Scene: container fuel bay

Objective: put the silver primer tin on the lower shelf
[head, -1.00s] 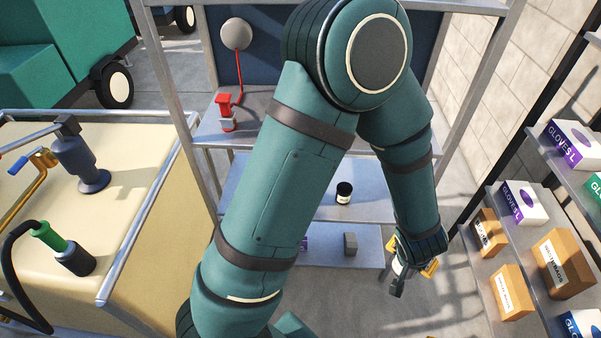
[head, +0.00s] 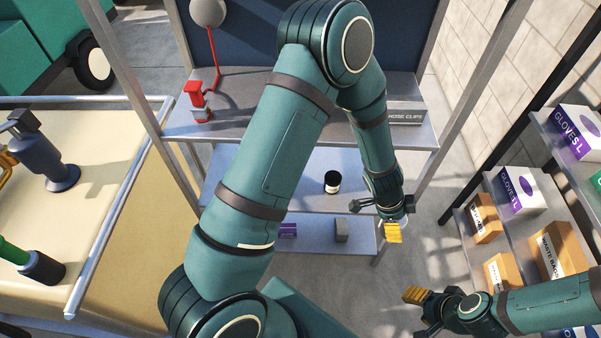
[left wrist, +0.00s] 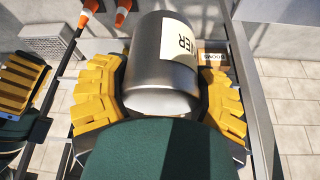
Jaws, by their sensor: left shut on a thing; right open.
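The silver primer tin (left wrist: 155,85) fills the middle of the left wrist view. It is a metal cylinder with a cream label, between the yellow finger pads of my left gripper (head: 393,224). That gripper is shut on the tin at the right front side of the metal rack; in the head view the tin is mostly hidden by the gripper. Below the rack's upper shelf (head: 260,128) are a middle shelf (head: 275,190) with a dark jar (head: 332,182) and a low shelf (head: 318,240). My right gripper (head: 420,311) is open and empty at the lower right, apart from the rack.
The low shelf holds a purple box (head: 288,230) and a grey block (head: 341,231). A hose clips box (head: 405,113) and a red device (head: 197,102) stand on the upper shelf. Rack posts stand close to my left arm. A shelf with glove boxes (head: 516,190) is at right.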

